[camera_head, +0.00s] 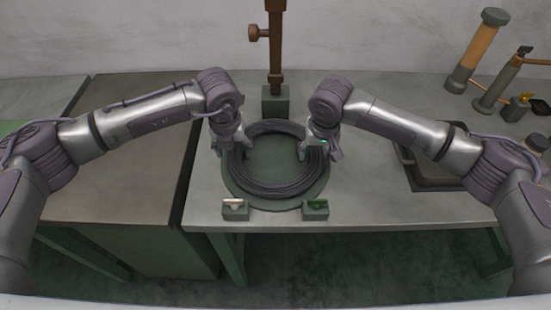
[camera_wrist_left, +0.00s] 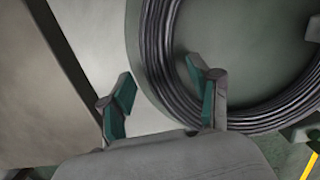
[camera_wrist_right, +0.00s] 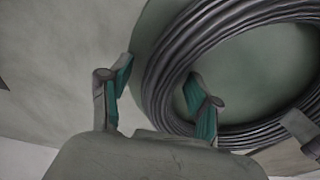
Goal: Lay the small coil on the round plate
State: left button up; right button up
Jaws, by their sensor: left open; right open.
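The small coil (camera_head: 262,187), a ring of dark grey wire, lies on the green round plate (camera_head: 235,195) in the head view. It looks flat, with plate showing inside and outside the ring. My left gripper (camera_head: 229,152) is open at the coil's left side. My right gripper (camera_head: 318,148) is open at the coil's right side. In the right wrist view its fingers (camera_wrist_right: 157,90) are spread, one inside the ring and one outside it. I cannot tell whether any finger touches the coil.
A brown post (camera_head: 275,55) on a green block stands behind the plate. Two small green blocks (camera_head: 235,209) (camera_head: 315,209) sit at the table's front edge. A dark tray (camera_head: 425,178) lies at the right. Cylinders (camera_head: 476,50) stand at the back right.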

jog(key=shift+r, duration=0.25)
pick_arm(q)
notch_tip(320, 180, up, 10)
jog(key=s, duration=0.1)
jog(key=shift+s, duration=0.3)
pick_arm(e)
notch_tip(320, 180, up, 11)
jog(key=s, duration=0.1)
jog(key=shift+s+r, duration=0.2)
jog(key=shift+s, duration=0.2)
pick_arm(q)
jog(key=shift+r, duration=0.1)
